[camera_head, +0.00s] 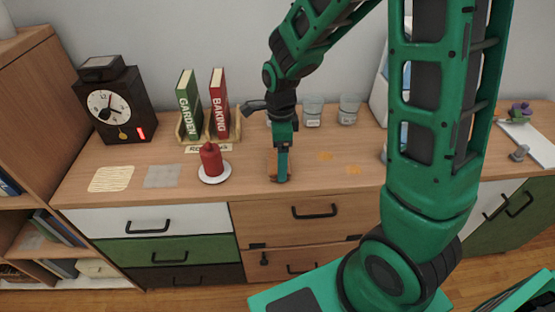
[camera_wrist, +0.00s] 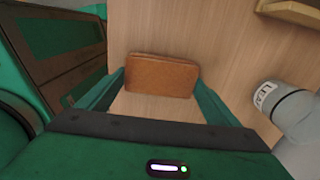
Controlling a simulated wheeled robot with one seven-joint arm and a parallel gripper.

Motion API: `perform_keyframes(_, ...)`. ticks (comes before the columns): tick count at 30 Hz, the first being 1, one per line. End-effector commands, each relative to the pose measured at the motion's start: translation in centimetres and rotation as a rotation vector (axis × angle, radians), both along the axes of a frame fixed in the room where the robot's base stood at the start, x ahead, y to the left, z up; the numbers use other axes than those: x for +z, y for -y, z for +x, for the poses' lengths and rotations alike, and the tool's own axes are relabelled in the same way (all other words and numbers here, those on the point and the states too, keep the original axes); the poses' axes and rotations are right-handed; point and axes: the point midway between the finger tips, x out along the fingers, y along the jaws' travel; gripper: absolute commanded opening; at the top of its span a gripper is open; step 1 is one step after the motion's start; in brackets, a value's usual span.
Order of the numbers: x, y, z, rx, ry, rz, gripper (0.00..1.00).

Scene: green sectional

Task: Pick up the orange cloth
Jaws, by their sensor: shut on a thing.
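The orange cloth (camera_wrist: 160,76) is a brown-orange, roughly rectangular piece between my two fingers in the wrist view. My gripper (camera_wrist: 160,82) is shut on it, with one finger at its left edge and one at its right. In the head view my gripper (camera_head: 279,178) points down at the front part of the wooden counter. Only a thin orange-brown strip of the cloth (camera_head: 271,163) shows there beside the fingers. I cannot tell whether the cloth touches the counter top.
A red bottle-like thing (camera_head: 211,159) stands on a white plate (camera_head: 214,177) left of my gripper. Books (camera_head: 189,104), a dark clock (camera_head: 115,104) and glass cups (camera_head: 313,112) stand behind.

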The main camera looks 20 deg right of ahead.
Motion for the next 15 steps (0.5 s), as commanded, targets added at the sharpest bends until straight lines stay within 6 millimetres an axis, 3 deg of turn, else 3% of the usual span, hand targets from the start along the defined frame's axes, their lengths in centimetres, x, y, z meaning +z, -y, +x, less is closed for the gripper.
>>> perform_keyframes(5,1.4,0.0,0.1,0.0,0.003,0.001,0.6)
perform_keyframes(9,3.9,0.0,0.2,0.0,0.007,0.002,0.6)
perform_keyframes(15,6.6,-3.8,-2.2,0.006,0.005,0.002,0.6)
